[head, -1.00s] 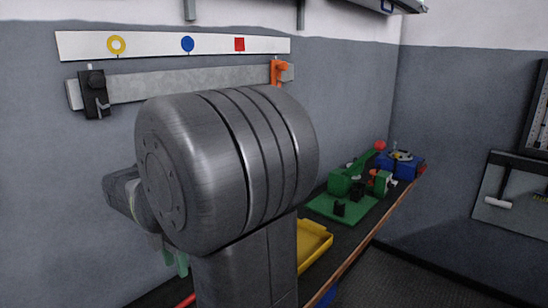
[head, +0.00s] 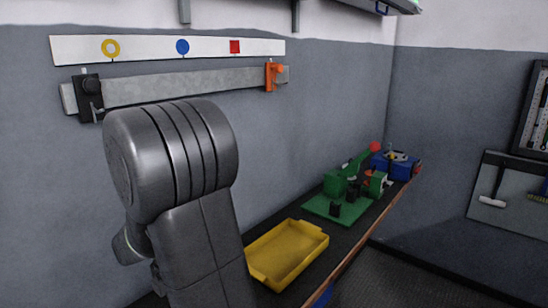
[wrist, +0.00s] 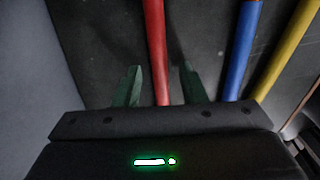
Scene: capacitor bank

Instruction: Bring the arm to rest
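My arm (head: 180,170) stands in the left of the head view, folded in front of the wall and bench. My gripper (wrist: 160,85) shows only in the wrist view. Its two green fingers are spread apart with nothing held between them. Below the fingers a red rod (wrist: 155,45) runs along the dark bench top, seen between them. In the head view the gripper is hidden by my arm.
A blue rod (wrist: 240,50) and a yellow rod (wrist: 288,50) lie to the right. An empty yellow tray (head: 290,250) sits on the bench (head: 345,238). A green fixture (head: 338,207) and blue box (head: 395,168) stand further back. A rail (head: 180,88) is on the wall.

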